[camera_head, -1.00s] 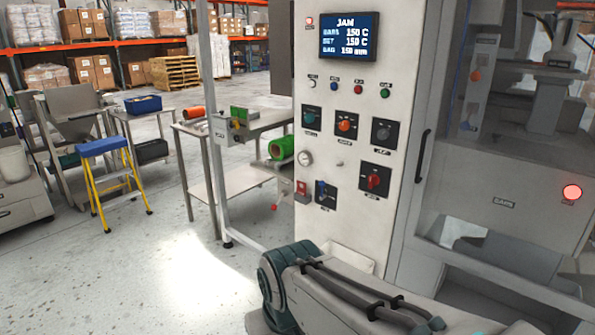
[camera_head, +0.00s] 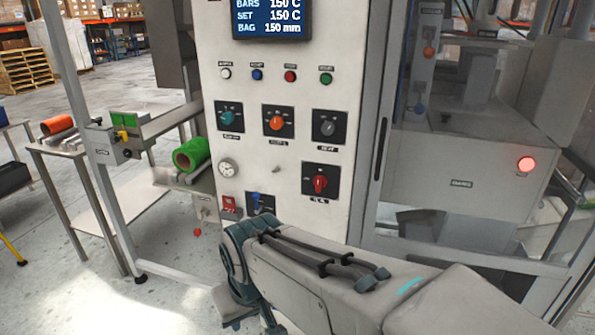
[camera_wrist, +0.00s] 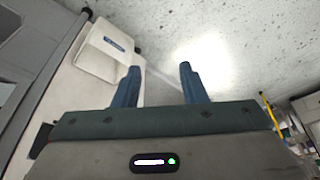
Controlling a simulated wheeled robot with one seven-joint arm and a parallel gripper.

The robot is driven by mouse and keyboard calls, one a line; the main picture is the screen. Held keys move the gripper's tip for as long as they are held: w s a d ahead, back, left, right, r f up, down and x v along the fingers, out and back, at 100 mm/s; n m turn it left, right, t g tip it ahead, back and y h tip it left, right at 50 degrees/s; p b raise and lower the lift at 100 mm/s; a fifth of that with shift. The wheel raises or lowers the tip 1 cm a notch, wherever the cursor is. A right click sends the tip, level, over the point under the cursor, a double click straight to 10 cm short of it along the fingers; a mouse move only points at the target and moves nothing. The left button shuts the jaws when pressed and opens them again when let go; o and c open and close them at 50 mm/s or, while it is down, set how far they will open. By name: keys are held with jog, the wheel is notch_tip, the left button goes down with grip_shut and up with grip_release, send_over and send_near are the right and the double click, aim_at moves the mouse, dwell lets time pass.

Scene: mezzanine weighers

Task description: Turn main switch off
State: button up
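The control panel (camera_head: 285,120) is a white cabinet front with several rotary switches. A red rotary switch (camera_head: 320,183) on a black plate sits at its lower right, its knob roughly upright; its label is too small to read. Above it are a grey-knobbed switch (camera_head: 328,126), an orange one (camera_head: 277,121) and a teal one (camera_head: 229,117). A blue-handled control (camera_head: 257,202) sits lower left, partly hidden by my arm. My gripper (camera_wrist: 159,68) is open and empty in the wrist view, its two blue fingers apart, clear of the panel switches. The head view hides its fingers.
A display (camera_head: 272,16) tops the panel. A glazed machine enclosure with a lit red lamp (camera_head: 526,164) stands right. At left are a metal frame post (camera_head: 90,130), a steel table (camera_head: 75,150) and a green roll (camera_head: 190,154).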

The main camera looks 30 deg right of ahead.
jog(key=w+d+f+m+t+b, duration=0.1)
jog(key=w+d+f+t+b, duration=0.1)
jog(key=w, duration=0.5)
jog(key=w+d+f+m+t+b, duration=0.1)
jog(key=w+d+f+t+b, duration=0.15)
jog(key=w, duration=0.55)
jog(key=m+t+h+b, duration=0.75)
jog(key=h+b, duration=0.45)
jog(key=h, duration=0.5)
send_near(318, 181)
jog(key=shift+g, duration=0.4)
jog(key=x, duration=0.6)
jog(key=p+x, duration=0.1)
jog(key=x, duration=0.2)
jog(key=shift+w+r, duration=0.2)
jog(key=shift+r, duration=0.2)
grip_shut()
